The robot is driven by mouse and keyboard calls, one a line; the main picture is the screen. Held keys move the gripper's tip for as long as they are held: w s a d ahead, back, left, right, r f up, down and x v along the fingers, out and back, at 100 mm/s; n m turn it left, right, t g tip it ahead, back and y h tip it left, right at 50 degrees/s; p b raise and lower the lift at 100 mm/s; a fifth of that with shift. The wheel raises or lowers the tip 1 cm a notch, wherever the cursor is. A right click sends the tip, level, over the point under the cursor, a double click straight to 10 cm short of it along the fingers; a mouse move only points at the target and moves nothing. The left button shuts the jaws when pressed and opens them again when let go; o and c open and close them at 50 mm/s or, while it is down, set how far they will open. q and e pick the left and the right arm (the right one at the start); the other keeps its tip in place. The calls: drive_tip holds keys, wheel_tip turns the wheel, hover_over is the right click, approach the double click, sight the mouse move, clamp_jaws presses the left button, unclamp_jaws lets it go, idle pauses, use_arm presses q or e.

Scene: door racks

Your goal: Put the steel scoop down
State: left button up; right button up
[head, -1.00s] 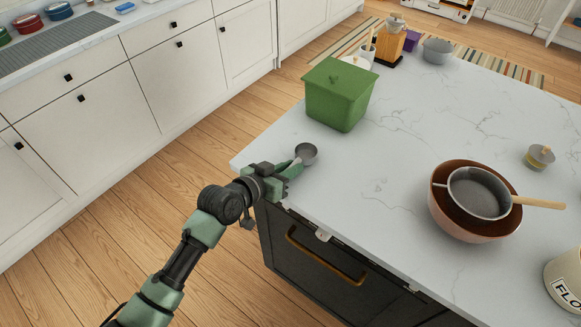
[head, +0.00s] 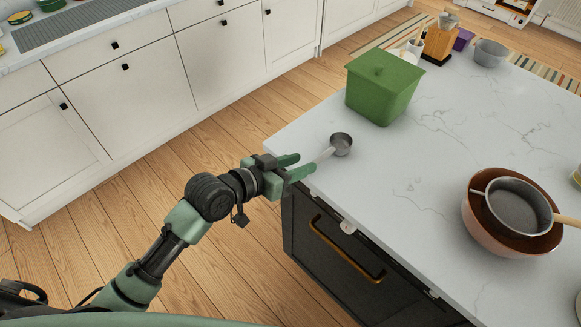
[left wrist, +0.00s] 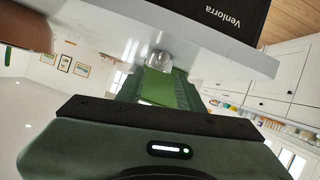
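In the left wrist view, the scoop's bowl (left wrist: 160,60) shows just beyond the fingers. My right gripper is not in view.
A green lidded bin (head: 383,90) stands behind the scoop. A copper-coloured bowl (head: 480,222) holding a grey pan (head: 515,207) with a wooden handle is at the right. A dark drawer front (head: 335,250) is below the edge. Marble between the scoop and bowl is clear.

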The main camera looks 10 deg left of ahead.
use_arm(q)
drive_tip(key=shift+v, duration=1.4)
drive_tip(key=s+a+f+n+g+y, duration=0.15)
drive_tip(key=a+f, duration=0.25)
drive_tip(key=f, duration=0.7)
drive_tip(key=s+a+f+n+y, duration=0.1)
drive_tip(key=s+a+f+y, duration=0.2)
drive_tip(key=f, duration=0.7)
drive_tip(key=a+f+n+g+y, duration=0.15)
drive_tip(key=a+f, duration=0.35)
drive_tip(key=f, duration=0.6)
drive_tip(key=s+a+f+g+y, duration=0.2)
drive_tip(key=s+a+f+g, duration=0.15)
drive_tip(key=s+f, duration=1.4)
drive_tip(key=s+f+g, duration=0.1)
drive_tip(key=s+f, duration=0.1)
drive_tip(key=s, duration=0.7)
drive_tip(key=s+f+g, duration=0.2)
drive_tip(key=s+f, duration=0.1)
drive_tip(key=s, duration=0.7)
drive_tip(key=shift+s+m+y, duration=0.2)
drive_tip(key=shift+m+y, duration=0.2)
drive_tip(key=shift+f, duration=0.1)
